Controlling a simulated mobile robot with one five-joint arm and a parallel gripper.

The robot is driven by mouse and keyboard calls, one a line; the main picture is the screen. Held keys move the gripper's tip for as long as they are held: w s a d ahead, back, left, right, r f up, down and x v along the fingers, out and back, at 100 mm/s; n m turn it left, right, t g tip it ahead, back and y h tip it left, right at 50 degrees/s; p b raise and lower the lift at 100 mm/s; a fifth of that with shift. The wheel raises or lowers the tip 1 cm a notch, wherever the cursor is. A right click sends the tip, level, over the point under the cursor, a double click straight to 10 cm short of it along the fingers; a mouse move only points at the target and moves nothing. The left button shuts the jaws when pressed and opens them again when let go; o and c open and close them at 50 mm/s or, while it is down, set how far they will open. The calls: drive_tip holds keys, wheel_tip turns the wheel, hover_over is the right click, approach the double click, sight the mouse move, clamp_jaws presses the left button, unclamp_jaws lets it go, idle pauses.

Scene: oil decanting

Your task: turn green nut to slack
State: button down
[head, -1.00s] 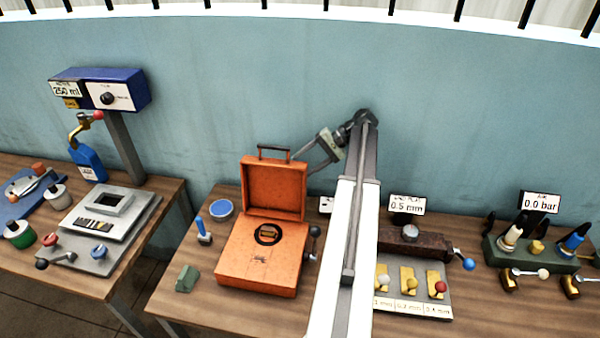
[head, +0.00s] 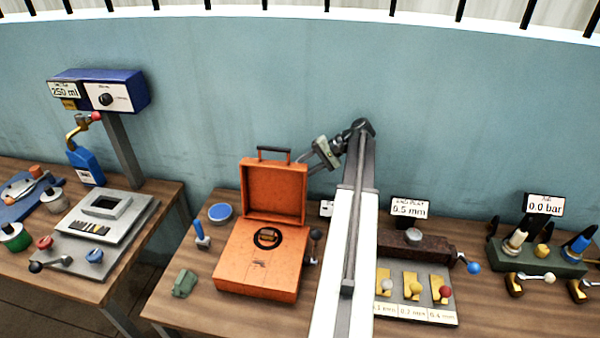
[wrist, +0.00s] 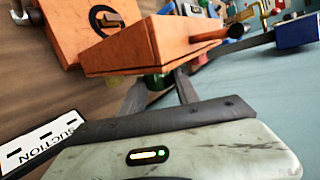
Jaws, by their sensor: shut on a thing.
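The green nut (wrist: 157,83) shows in the wrist view as a small green piece between my fingertips, just past the edge of the orange case (wrist: 135,45). Only part of it shows, as the case covers its far side. My gripper (wrist: 160,90) is shut on it, with one dark finger on each side. In the head view my gripper (head: 322,155) is behind and to the right of the open lid of the orange case (head: 273,190). Its fingertips and the nut are hidden there by the lid.
The orange case stands close to my fingers. A black-knobbed lever (head: 315,240) sits at its right side. A blue-handled tool (head: 201,235) and a green block (head: 185,283) lie left of it. A gauge block with yellow tabs (head: 412,285) is to the right.

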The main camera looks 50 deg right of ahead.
drive_tip(key=t+b, duration=0.1)
drive_tip(key=b, duration=0.1)
drive_tip(key=f+t+b, duration=0.1)
drive_tip(key=b, duration=0.1)
drive_tip(key=shift+s+d+f+y, duration=0.15)
drive_tip(key=shift+d+f+y, duration=0.05)
drive_tip(key=shift+y, duration=0.2)
drive_tip(key=t+y+b, duration=0.1)
drive_tip(key=t+b, duration=0.1)
drive_tip(key=b, duration=0.3)
drive_tip(key=shift+s+f, duration=0.1)
drive_tip(key=shift+f, duration=0.1)
drive_tip(key=t+y+b, duration=0.1)
drive_tip(key=t+b, duration=0.1)
drive_tip(key=b, duration=0.2)
drive_tip(key=t+b, duration=0.1)
drive_tip(key=b, duration=0.2)
drive_tip(key=shift+r+t, duration=0.15)
drive_tip(key=shift+t, duration=0.15)
drive_tip(key=shift+r, duration=0.15)
drive_tip(key=c, duration=0.9)
unclamp_jaws()
drive_tip(key=shift+s, duration=0.15)
